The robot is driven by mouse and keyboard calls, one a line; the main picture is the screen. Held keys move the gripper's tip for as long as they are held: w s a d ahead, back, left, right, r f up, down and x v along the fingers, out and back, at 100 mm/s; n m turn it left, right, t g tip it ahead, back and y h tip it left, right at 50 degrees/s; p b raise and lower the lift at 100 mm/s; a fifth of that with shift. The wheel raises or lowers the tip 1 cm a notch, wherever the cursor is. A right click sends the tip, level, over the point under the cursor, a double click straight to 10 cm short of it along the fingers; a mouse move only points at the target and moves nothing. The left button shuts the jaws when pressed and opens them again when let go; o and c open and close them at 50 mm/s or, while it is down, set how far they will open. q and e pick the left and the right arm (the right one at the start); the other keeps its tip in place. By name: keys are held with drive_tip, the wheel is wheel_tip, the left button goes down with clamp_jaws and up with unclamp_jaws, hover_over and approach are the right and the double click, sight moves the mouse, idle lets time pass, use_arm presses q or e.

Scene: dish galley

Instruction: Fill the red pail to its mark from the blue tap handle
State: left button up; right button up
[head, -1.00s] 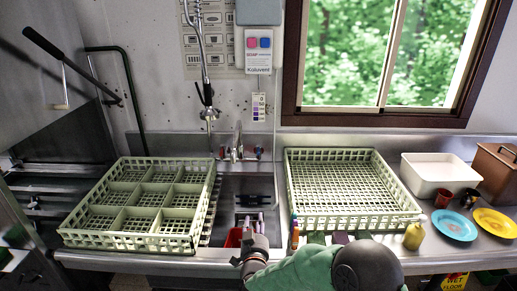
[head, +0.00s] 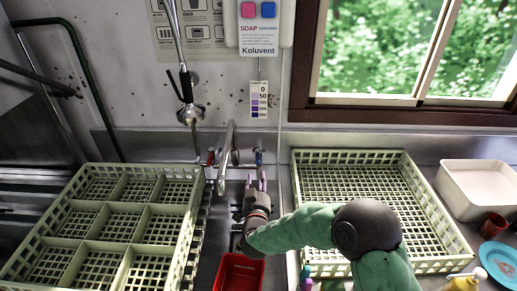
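The red pail (head: 238,273) stands in the sink at the bottom of the head view, below the tap, its lower part cut off by the frame. I cannot make out its mark or any water in it. The tap (head: 229,143) has a red handle (head: 211,157) on the left and a blue handle (head: 258,157) on the right. My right gripper (head: 256,182) is over the sink, beyond the pail, its two fingers apart and pointing at the blue handle. It looks empty and just short of the handle. My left gripper is out of view.
A divided green rack (head: 136,206) stands left of the sink, and an open green rack (head: 296,200) stands right of it. A spray hose (head: 187,95) hangs above the sink. A white tub (head: 480,190), a dark red mug (head: 493,222) and a yellow bottle (head: 462,284) are at right.

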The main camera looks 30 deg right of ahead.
sight(258, 158)
drive_tip(key=b+x, duration=0.2)
drive_tip(key=x, duration=0.8)
drive_tip(key=shift+w+d+r, duration=0.1)
drive_tip(key=shift+w+d, duration=0.2)
clamp_jaws()
